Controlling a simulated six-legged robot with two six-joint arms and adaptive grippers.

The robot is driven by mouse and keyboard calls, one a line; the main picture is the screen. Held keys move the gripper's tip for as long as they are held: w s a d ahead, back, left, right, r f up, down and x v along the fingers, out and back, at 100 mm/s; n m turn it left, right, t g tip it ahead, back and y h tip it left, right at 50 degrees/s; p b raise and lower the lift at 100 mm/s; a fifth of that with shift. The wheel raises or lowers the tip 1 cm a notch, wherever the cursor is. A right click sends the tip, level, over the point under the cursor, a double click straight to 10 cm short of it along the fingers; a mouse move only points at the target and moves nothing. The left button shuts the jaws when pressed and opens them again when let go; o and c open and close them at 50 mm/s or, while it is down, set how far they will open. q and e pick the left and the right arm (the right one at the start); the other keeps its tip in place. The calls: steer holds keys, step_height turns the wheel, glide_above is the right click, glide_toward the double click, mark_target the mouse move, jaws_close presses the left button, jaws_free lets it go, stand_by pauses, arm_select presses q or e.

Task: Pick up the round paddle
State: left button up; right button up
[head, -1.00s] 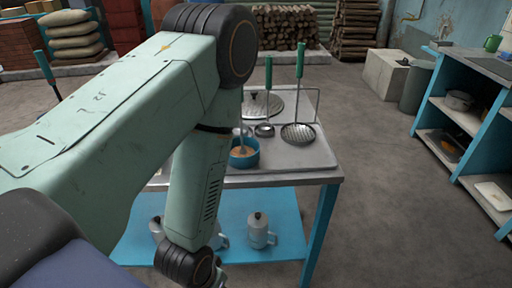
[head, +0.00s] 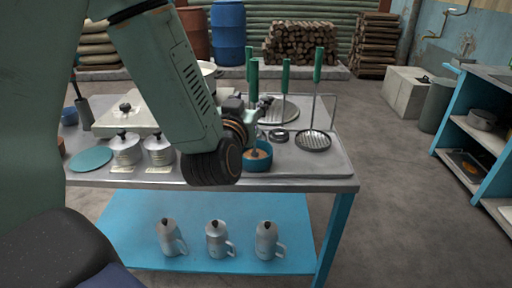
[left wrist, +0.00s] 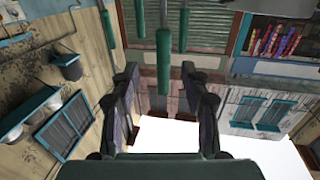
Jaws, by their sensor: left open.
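Several long tools with green upright handles stand at the table's back right. One has a wide round perforated head (head: 313,140); another is a smaller ladle-like tool (head: 278,135). I cannot tell for sure which is the round paddle. A green handle (head: 253,78) rises behind my left gripper (head: 260,106), which is just above a small blue pot (head: 257,157). In the left wrist view my left gripper (left wrist: 163,108) is open, and a green handle (left wrist: 163,60) shows between and beyond its fingers. Contact is not visible. My right gripper is not in view.
The metal table (head: 335,177) also holds white lidded pots (head: 124,150) and a teal disc (head: 91,159). Metal jugs (head: 217,238) stand on the blue lower shelf (head: 130,215). A blue shelf unit (head: 480,135) is at the right; the floor between is clear.

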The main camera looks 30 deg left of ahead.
mark_target(254, 90)
arm_select(q)
steer(key=x, duration=0.7)
steer(key=shift+w+a+f+b, duration=0.1)
steer(key=shift+a+f+b, duration=0.1)
steer(key=shift+b, duration=0.2)
steer(key=shift+w+a, duration=0.15)
steer(key=shift+a, duration=0.1)
steer(key=shift+d+r, duration=0.1)
steer(key=shift+d, duration=0.05)
steer(key=c, duration=0.8)
jaws_close()
